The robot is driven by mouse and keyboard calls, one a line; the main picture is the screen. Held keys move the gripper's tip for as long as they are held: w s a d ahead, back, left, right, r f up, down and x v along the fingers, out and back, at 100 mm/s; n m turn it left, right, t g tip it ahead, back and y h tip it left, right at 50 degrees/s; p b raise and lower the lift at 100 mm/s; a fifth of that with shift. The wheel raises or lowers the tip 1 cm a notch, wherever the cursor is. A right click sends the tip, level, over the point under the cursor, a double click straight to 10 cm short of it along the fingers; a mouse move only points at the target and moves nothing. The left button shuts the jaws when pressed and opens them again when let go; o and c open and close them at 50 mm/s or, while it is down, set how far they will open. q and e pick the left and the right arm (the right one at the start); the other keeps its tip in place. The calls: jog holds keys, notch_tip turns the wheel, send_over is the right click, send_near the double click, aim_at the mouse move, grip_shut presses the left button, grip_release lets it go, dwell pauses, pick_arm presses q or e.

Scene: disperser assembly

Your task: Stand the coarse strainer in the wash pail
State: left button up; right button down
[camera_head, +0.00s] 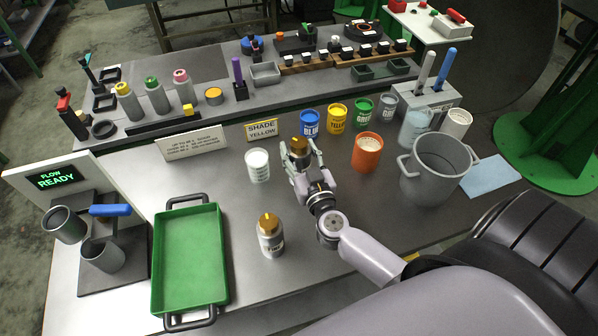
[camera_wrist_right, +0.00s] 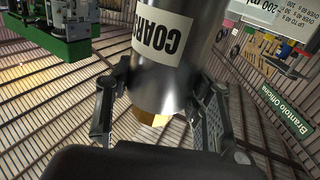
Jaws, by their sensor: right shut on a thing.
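My right gripper (camera_head: 306,168) is shut on the coarse strainer, a metal cylinder with a gold-coloured end (camera_head: 299,147). In the right wrist view, the strainer (camera_wrist_right: 158,80) sits between the two fingers of the gripper (camera_wrist_right: 168,85), with part of a "COARS…" label showing. In the head view it is mid-table, left of an orange pail (camera_head: 367,153) with pale contents and apart from it. No label shows on that pail, so I cannot tell for sure it is the wash pail. A similar gold-topped cylinder (camera_head: 271,238) stands nearer me. My left gripper is out of view.
A large grey two-handled pot (camera_head: 436,168) stands right of the orange pail. Blue, yellow, green and grey cans (camera_head: 310,124) line the back. A white cup (camera_head: 258,166) and a "SHADE YELLOW" sign (camera_head: 262,130) are left of the gripper. A green tray (camera_head: 188,262) lies front left.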

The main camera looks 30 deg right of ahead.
aim_at(299, 167)
notch_tip(299, 167, down, 4)
jog(key=shift+f+b, duration=0.2)
jog(key=shift+b, duration=0.85)
jog(key=shift+f, duration=0.35)
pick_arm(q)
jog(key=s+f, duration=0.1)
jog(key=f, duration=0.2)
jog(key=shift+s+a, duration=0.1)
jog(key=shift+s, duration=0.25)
pick_arm(e)
jog(key=shift+f, duration=0.15)
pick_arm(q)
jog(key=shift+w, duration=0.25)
pick_arm(e)
jog(key=c, duration=0.8)
grip_release()
jog(key=shift+f, duration=0.15)
jog(key=shift+o, duration=0.2)
